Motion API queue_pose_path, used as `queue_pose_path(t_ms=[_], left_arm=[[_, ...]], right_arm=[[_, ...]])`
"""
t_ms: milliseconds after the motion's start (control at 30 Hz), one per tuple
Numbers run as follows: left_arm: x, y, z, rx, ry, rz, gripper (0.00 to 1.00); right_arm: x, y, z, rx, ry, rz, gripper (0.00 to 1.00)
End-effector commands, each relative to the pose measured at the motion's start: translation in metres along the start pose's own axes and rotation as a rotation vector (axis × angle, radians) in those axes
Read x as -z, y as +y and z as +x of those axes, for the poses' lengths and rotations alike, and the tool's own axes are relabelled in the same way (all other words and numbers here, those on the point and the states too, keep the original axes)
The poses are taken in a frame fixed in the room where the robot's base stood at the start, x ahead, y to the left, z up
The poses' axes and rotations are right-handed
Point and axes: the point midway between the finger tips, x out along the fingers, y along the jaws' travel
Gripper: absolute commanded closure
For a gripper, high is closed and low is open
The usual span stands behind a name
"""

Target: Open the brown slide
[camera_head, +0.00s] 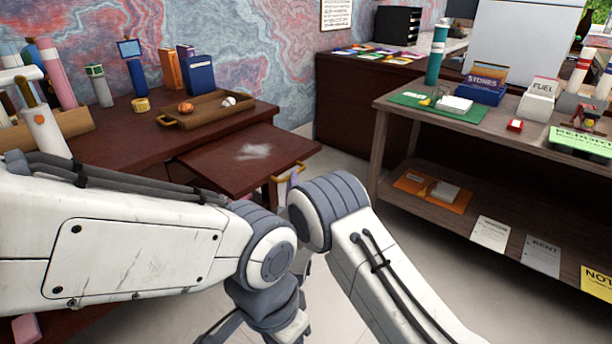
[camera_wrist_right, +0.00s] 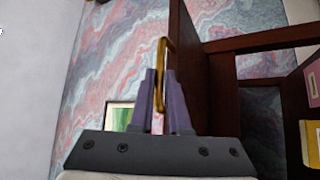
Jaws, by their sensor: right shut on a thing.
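The brown slide (camera_head: 225,163) is a flat dark-wood board with a pale smudge on top. It sticks out from the right side of the dark-wood desk. In the right wrist view, the slide (camera_wrist_right: 187,60) is a dark upright panel with a brass handle (camera_wrist_right: 161,58) on its edge. My right gripper (camera_wrist_right: 159,103) is shut on that handle, its purple fingers on either side. In the head view the gripper shows only slightly below the slide's outer corner, behind my arm joints. My left arm crosses the lower left; its gripper jaws cannot be made out.
A wooden tray (camera_head: 164,120) with small round items sits on the desk behind the slide. Books (camera_head: 200,76) and bottles stand further back. A wooden shelf table (camera_head: 384,104) stands to the right, with floor (camera_head: 345,168) between it and the slide.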

Motion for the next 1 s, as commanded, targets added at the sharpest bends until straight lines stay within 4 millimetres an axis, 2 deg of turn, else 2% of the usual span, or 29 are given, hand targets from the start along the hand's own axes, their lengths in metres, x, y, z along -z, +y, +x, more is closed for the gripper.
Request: queue_pose_path(t_ms=[200, 467, 500, 567, 600, 1000], left_arm=[[0.0, 0.0, -0.001, 0.0, 0.0, 0.0, 0.5], [0.0, 0.0, -0.001, 0.0, 0.0, 0.0, 0.5], [0.0, 0.0, -0.001, 0.0, 0.0, 0.0, 0.5], [0.0, 0.0, -0.001, 0.0, 0.0, 0.0, 0.5], [0.0, 0.0, -0.001, 0.0, 0.0, 0.0, 0.5], [0.0, 0.0, 0.001, 0.0, 0.0, 0.0, 0.5]], right_arm=[[0.01, 0.0, -0.005, 0.001, 0.014, 0.008, 1.0], [0.013, -0.001, -0.006, 0.003, 0.021, 0.01, 1.0], [0.013, -0.001, -0.006, 0.003, 0.022, 0.01, 0.81], [0.013, -0.001, -0.006, 0.003, 0.022, 0.01, 0.59], [0.013, -0.001, -0.006, 0.004, 0.022, 0.01, 0.55], [0.01, -0.002, -0.009, 0.007, 0.02, 0.008, 0.55]])
